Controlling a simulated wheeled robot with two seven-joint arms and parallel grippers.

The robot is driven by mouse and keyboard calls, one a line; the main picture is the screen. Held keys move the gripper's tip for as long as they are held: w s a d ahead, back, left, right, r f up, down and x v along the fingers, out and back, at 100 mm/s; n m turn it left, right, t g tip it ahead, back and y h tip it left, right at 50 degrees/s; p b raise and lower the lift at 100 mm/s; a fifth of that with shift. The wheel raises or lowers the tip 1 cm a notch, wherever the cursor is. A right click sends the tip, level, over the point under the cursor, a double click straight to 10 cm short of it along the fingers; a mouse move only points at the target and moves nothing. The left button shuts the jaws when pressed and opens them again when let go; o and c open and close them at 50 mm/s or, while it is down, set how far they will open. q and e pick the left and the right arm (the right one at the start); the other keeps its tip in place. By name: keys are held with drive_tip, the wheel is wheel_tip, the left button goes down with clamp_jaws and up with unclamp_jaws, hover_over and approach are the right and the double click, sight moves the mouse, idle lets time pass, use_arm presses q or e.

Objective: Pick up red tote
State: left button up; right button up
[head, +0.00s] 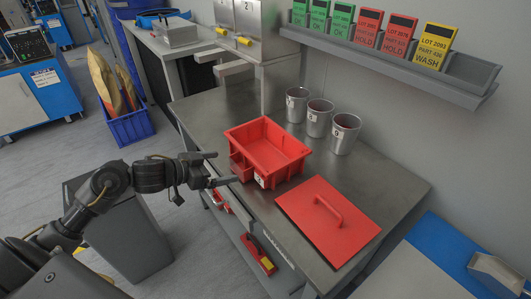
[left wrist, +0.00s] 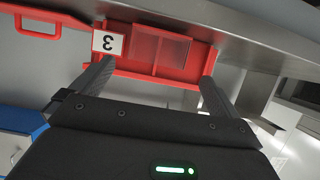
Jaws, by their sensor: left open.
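The red tote (head: 283,171) is an open bin with small compartments at its left side and a white number label on its front. It sits on the grey metal table. My left gripper (head: 224,168) is open and empty, just left of the tote's near left corner. In the left wrist view the tote (left wrist: 188,70) lies ahead of the open left gripper (left wrist: 157,72), its label near the left finger. I cannot tell whether a fingertip touches it. My right gripper is not in view.
A red lid with a handle (head: 305,206) lies flat to the tote's right on the metal table (head: 212,112). Several metal cups (head: 318,118) stand behind it. A shelf (head: 390,58) with coloured cards is on the wall. A grey bin (head: 135,240) stands on the floor.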

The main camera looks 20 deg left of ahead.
sight(235, 165)
use_arm(q)
drive_tip(key=shift+x, duration=3.1)
drive_tip(key=shift+s+d, duration=0.1)
drive_tip(key=shift+s, duration=0.05)
drive_tip(key=c, duration=1.1)
